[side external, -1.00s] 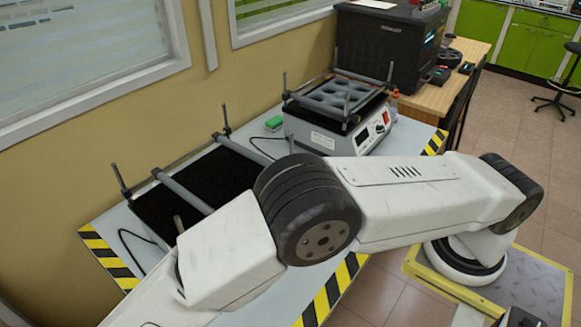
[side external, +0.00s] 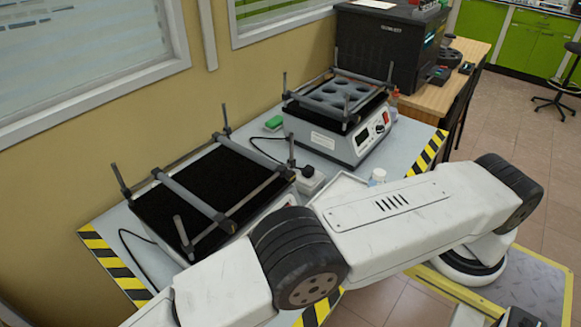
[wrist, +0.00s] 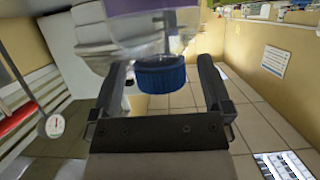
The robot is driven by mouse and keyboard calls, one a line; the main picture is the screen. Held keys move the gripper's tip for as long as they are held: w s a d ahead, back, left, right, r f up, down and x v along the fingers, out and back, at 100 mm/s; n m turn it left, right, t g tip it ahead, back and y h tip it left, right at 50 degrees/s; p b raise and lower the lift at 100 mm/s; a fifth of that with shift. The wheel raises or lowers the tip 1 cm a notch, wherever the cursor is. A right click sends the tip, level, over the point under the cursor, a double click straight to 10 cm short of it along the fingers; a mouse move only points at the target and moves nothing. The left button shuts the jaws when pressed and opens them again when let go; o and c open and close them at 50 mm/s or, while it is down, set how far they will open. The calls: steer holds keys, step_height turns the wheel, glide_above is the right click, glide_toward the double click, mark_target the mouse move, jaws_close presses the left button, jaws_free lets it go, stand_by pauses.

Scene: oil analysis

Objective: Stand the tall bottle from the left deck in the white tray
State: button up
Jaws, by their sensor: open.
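A clear bottle (wrist: 145,48) with a ribbed blue cap (wrist: 160,74) and a purple band fills the top of the wrist view. Its cap shows between the fingers of my gripper (wrist: 163,66), with gaps on both sides. My gripper is open and is out of the side external view. The left deck (side external: 195,183), a black platform with grey bars, shows no bottle on its visible part. The white tray (side external: 338,184) is partly hidden behind my arm. A small bottle top with a pale cap (side external: 377,176) shows beside or in it; I cannot tell which.
A second shaker (side external: 335,115) with a holed rack stands at the back of the bench. A green block (side external: 274,123) and a power plug (side external: 308,172) lie between the decks. Upright posts rise around both decks. A dark machine (side external: 390,45) stands farther back.

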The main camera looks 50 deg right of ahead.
steer(key=shift+a+f, duration=0.15)
steer(key=shift+a, duration=0.2)
stand_by(0.4)
jaws_close()
